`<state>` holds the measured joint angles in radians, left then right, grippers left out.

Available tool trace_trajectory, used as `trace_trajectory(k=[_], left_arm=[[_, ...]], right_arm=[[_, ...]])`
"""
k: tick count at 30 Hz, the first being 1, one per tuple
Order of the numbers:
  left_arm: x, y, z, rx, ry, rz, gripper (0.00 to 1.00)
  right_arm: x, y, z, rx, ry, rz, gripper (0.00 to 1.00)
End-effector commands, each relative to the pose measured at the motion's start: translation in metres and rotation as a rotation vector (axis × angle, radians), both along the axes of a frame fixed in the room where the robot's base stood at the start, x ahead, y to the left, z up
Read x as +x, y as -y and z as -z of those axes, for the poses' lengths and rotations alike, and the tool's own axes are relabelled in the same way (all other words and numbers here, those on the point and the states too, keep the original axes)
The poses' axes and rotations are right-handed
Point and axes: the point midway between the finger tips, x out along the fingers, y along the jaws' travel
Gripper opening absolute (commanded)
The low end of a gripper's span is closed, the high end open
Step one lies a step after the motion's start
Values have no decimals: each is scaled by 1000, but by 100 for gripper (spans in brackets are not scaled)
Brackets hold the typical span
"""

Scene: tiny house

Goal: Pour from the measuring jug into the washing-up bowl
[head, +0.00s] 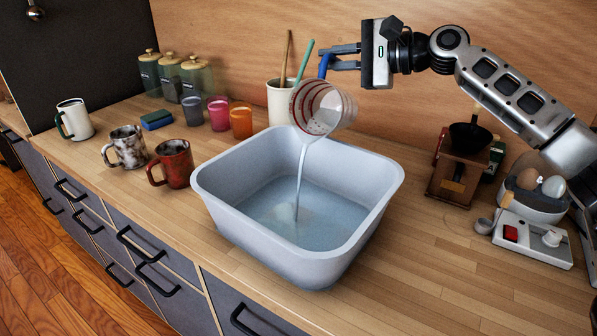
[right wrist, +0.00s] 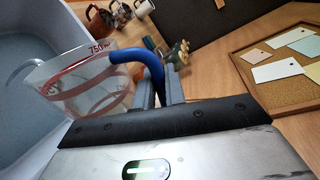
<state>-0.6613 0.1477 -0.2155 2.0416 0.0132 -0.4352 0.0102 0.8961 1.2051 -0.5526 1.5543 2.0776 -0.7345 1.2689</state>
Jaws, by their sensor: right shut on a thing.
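The clear measuring jug (head: 322,108) with red markings and a blue handle is tilted over the washing-up bowl (head: 228,212). A stream of clear liquid (head: 300,175) falls from its lip into the bowl, where liquid covers the bottom. My right gripper (head: 328,57) is shut on the jug's blue handle (head: 324,66). In the right wrist view the jug (right wrist: 90,88) hangs beside the grey bowl (right wrist: 25,90), with the blue handle (right wrist: 150,58) between the fingers. My left gripper is not in view.
Several mugs and cups stand left of the bowl, including a red mug (head: 174,164) and an orange cup (head: 241,121). A utensil pot (head: 281,102) stands behind it. A coffee grinder (head: 458,170) and an egg cooker (head: 535,195) stand right. The counter's front right is clear.

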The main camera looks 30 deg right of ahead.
Motion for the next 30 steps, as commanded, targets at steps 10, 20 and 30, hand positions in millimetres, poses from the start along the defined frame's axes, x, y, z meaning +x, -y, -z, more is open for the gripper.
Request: trace_trajectory(k=[10,20,30], left_arm=[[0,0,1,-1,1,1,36],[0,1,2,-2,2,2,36],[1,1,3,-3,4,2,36]], right_arm=[[-1,-1,-2,-14,14,1,0],[-3,-3,-2,-28,24,1,0],[-4,-5,-1,-44,33,1,0]])
